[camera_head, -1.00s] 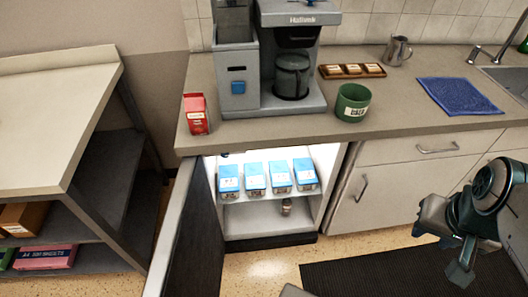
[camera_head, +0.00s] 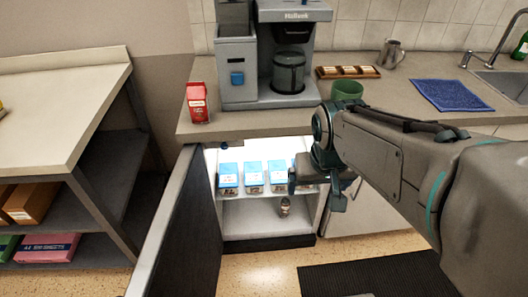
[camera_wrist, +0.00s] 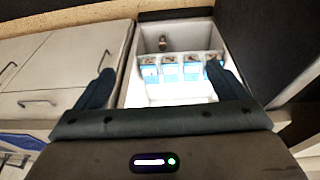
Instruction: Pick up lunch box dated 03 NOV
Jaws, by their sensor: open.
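Several blue-and-white lunch boxes stand in a row on the upper shelf of the lit, open fridge. In the head view I see the left box (camera_head: 228,178), the second box (camera_head: 253,176) and the third box (camera_head: 277,175); the rightmost box (camera_head: 300,163) is mostly hidden behind my arm. Their labels are too small to read, so I cannot tell which is dated 03 NOV. My gripper (camera_head: 315,190) is open and empty in front of the fridge's right side. In the wrist view the row (camera_wrist: 170,72) shows beyond my spread fingers (camera_wrist: 165,88).
The dark fridge door (camera_head: 178,235) stands open on the left. A small jar (camera_head: 284,206) is on the lower shelf.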

